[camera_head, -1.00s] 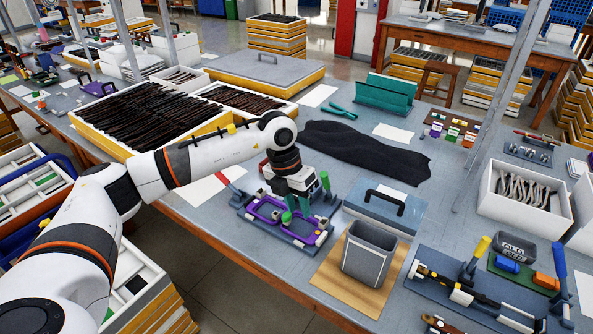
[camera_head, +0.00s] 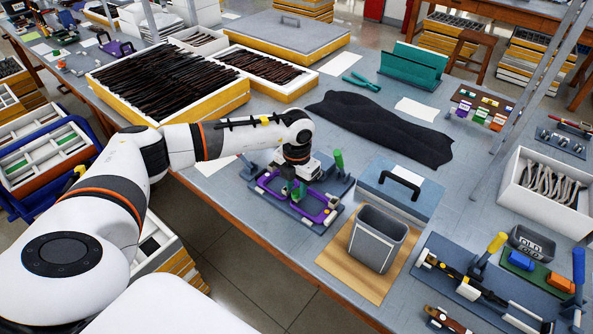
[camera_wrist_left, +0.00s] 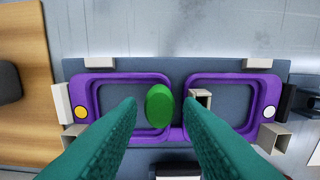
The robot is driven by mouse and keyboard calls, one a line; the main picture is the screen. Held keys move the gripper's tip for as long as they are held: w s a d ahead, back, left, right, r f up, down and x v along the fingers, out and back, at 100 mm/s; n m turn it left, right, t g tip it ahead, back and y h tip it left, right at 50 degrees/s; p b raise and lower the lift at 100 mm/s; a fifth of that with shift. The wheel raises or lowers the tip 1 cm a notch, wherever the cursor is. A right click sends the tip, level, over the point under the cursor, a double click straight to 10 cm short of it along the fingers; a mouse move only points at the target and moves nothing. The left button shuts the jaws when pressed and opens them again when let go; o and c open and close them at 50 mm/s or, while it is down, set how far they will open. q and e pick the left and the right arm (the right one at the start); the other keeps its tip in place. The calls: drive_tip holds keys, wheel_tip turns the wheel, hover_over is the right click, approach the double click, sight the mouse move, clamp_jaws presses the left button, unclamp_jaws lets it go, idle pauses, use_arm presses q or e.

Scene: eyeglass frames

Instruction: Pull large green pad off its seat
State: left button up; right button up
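The purple eyeglass frame (camera_head: 316,212) lies in a blue-grey fixture (camera_head: 334,226) near the table's front edge. In the left wrist view, the frame's two purple rims (camera_wrist_left: 272,95) lie side by side. The large green pad (camera_wrist_left: 159,105) is an upright oval near the bridge, by the left rim's inner side. My left gripper (camera_wrist_left: 160,101) is open, its teal fingertips on either side of the pad with gaps visible. In the head view, my left gripper (camera_head: 297,184) points down over the frame and largely hides the pad. My right gripper is in neither view.
Square holders (camera_wrist_left: 200,97) and end blocks surround the frame. A green-handled clamp (camera_head: 338,160) stands behind the fixture. A grey bin (camera_head: 377,240) on a wooden board (camera_head: 338,262) and a blue box with a black handle (camera_head: 424,207) stand to the right.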

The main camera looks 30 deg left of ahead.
sight(297, 191)
use_arm(q)
drive_tip(key=shift+f, duration=0.65)
drive_tip(key=shift+c, duration=1.1)
clamp_jaws()
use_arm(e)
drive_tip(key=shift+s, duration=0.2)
use_arm(q)
drive_tip(key=shift+r, duration=0.2)
drive_tip(key=shift+r, duration=2.35)
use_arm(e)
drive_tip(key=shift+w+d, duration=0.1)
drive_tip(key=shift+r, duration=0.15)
